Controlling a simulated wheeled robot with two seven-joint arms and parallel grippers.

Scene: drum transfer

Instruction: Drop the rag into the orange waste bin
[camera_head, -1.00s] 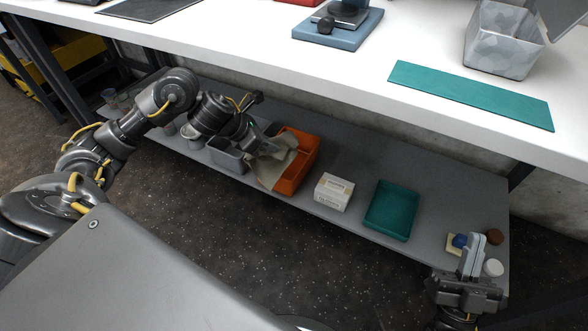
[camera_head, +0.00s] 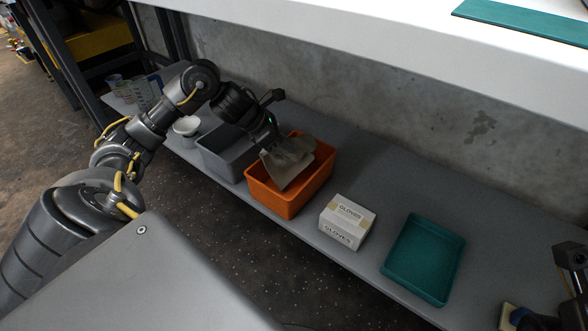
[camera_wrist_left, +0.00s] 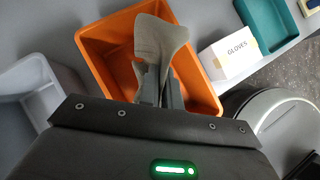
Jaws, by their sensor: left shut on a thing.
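The orange waste bin (camera_head: 309,189) stands on the low grey shelf; it also shows in the left wrist view (camera_wrist_left: 108,52). My left gripper (camera_head: 274,143) is above the bin, pointing down into it. It is shut on the grey-beige rag (camera_head: 288,162), which hangs in loose folds over the bin's opening. In the left wrist view the rag (camera_wrist_left: 160,40) sticks out from between the fingertips (camera_wrist_left: 158,88), with the bin's inside behind it. I cannot tell whether the rag touches the bin. My right gripper (camera_head: 572,268) is partly cut off at the right edge; its jaws are unclear.
A grey bin (camera_head: 222,161) stands close left of the orange one, with a white cup (camera_head: 187,126) beyond it. A white glove box (camera_head: 347,221) and a teal tray (camera_head: 424,259) are to the right. The white worktop (camera_head: 400,48) overhangs the shelf's back.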

